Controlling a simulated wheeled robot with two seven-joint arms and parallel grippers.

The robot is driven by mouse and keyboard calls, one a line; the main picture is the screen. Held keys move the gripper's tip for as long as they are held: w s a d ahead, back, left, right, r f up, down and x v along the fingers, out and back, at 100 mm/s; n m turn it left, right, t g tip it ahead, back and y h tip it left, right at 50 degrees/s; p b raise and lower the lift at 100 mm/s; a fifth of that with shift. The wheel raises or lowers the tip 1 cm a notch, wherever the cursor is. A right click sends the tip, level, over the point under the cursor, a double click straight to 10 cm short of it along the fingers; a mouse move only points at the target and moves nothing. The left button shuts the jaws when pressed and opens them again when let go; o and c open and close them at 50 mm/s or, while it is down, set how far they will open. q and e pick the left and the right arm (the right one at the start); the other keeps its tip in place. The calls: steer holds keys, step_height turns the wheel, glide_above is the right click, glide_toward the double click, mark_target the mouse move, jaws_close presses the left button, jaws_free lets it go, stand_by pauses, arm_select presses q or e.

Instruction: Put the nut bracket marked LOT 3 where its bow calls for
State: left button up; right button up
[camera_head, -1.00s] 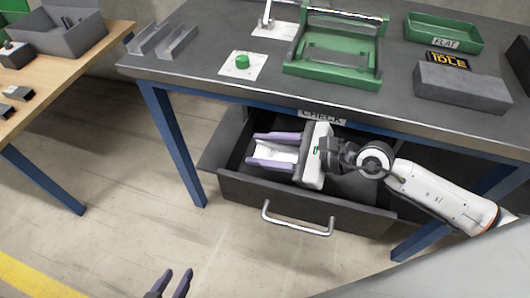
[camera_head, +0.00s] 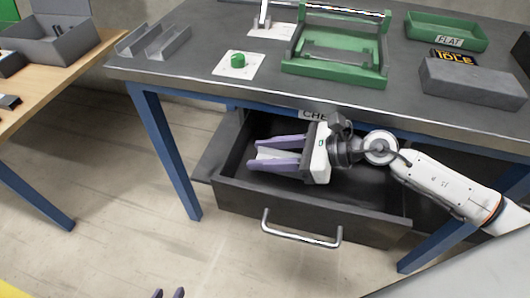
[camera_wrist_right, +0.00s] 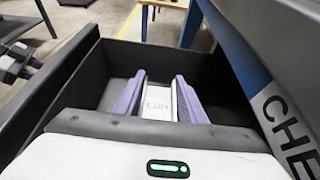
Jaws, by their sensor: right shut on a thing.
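My right gripper (camera_head: 256,153) reaches into the open dark drawer (camera_head: 300,207) under the table, its purple fingers pointing left. It is shut on a pale flat bracket (camera_head: 270,153), which also shows between the fingers in the right wrist view (camera_wrist_right: 157,102). Small dark lettering is on its face, too small to read surely. The bracket is inside the drawer walls; whether it touches the drawer floor I cannot tell. The drawer's label reads CHECK (camera_wrist_right: 285,125).
The table edge overhangs the drawer. A wooden bench (camera_head: 60,75) is left.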

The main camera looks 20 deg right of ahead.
steer(key=shift+f+b, duration=0.3)
steer(key=shift+f, duration=0.15)
steer(key=o, duration=1.2)
steer(key=shift+o, duration=0.2)
